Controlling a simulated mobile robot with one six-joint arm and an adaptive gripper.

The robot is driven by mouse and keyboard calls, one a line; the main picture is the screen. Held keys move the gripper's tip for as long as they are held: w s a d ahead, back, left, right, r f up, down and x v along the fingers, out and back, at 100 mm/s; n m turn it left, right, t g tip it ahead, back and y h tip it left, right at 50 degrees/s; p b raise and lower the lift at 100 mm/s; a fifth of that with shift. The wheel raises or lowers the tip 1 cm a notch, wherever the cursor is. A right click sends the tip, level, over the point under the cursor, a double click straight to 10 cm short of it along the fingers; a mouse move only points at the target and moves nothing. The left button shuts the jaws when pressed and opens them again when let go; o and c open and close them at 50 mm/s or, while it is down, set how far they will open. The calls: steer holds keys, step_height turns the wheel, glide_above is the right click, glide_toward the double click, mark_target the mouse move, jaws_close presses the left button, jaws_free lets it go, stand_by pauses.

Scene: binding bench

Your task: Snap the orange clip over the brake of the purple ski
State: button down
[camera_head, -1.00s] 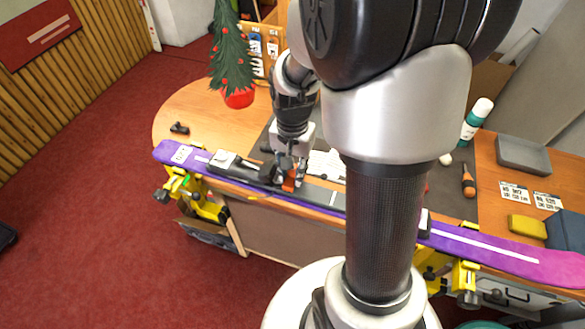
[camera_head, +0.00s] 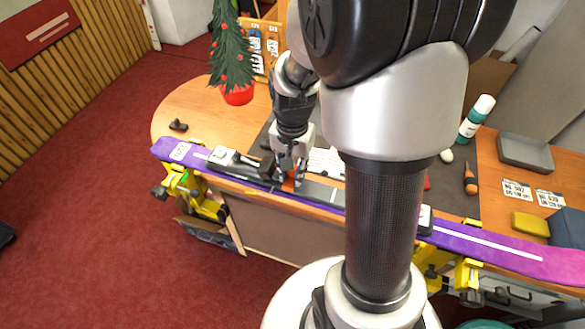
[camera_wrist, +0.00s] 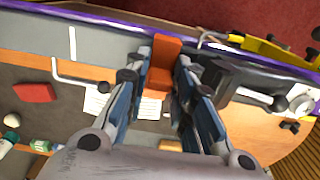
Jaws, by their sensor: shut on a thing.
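The purple ski (camera_head: 480,243) lies across the bench front, with its grey binding plate (camera_head: 318,191) in the middle. My gripper (camera_head: 289,180) is over the plate, beside the black binding part. It is shut on the orange clip (camera_wrist: 160,62), which sits between the fingers at the ski in the wrist view. A bent metal brake arm (camera_wrist: 213,43) shows just beside the clip, and another wire arm (camera_wrist: 75,80) lies further left. I cannot tell whether the clip touches the brake. The fingers hide part of the clip, and my arm hides part of the ski.
Yellow vises (camera_head: 203,200) hold the ski at the bench front. A small tree in a red pot (camera_head: 238,94), a bottle (camera_head: 477,118), a grey tray (camera_head: 524,152) and an orange-handled tool (camera_head: 470,180) stand or lie behind. A red block (camera_wrist: 34,92) lies on the mat.

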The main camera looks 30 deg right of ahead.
steer(key=shift+f, duration=0.25)
steer(key=c, duration=1.3)
jaws_free()
steer(key=shift+o, duration=0.5)
steer(key=o, duration=0.4)
steer(key=shift+r, duration=0.1)
steer(key=shift+r, duration=0.1)
